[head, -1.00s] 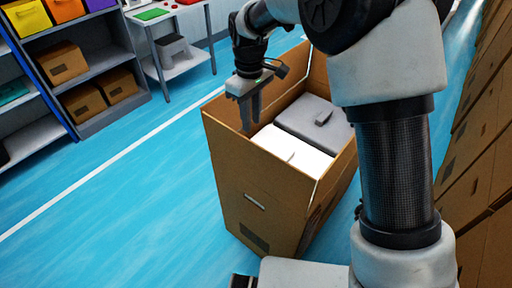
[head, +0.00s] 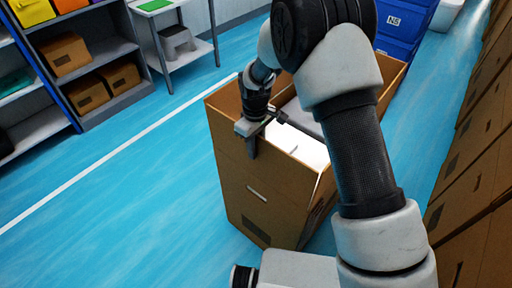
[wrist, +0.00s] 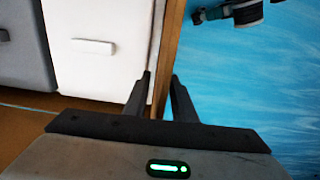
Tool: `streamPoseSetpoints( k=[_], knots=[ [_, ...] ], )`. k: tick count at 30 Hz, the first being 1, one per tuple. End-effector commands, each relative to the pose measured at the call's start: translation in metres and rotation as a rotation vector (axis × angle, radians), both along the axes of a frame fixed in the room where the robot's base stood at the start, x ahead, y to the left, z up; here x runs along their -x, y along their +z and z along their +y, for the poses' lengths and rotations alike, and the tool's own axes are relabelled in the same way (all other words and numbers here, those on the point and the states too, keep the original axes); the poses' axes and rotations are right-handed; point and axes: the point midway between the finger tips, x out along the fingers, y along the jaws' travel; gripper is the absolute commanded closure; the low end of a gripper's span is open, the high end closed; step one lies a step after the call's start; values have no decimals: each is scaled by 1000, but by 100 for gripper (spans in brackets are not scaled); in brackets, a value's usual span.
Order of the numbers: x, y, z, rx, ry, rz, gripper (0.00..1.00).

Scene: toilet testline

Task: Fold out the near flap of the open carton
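The open carton (head: 236,190) is a tall brown box standing on the blue floor. Its near flap (head: 285,165) stands upright, in line with the near wall. My gripper (head: 251,140) is at the top edge of this flap, towards its left end. In the wrist view my gripper (wrist: 161,76) has one finger on the inner side and one on the outer side of the brown board (wrist: 170,50). The gap between fingers and board is very narrow. I cannot tell whether the fingers press on it. My arm hides part of the carton's far side.
White and grey boxes (wrist: 90,45) fill the carton. Shelves with brown boxes (head: 66,55) and a white table (head: 165,8) stand at the back left. Blue crates (head: 402,22) are behind the carton. Stacked cartons (head: 475,165) line the right. The floor to the left is clear.

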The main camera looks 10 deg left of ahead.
Motion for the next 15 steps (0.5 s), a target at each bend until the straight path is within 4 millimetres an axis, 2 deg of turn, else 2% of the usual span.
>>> streamPoseSetpoints(
  k=[6, 7, 11, 15],
  knots=[
    [0, 0, 0, 0, 0, 0, 76],
    [0, 0, 0, 0, 0, 0, 77],
    [0, 0, 0, 0, 0, 0, 99],
    [0, 0, 0, 0, 0, 0, 100]
  ],
)
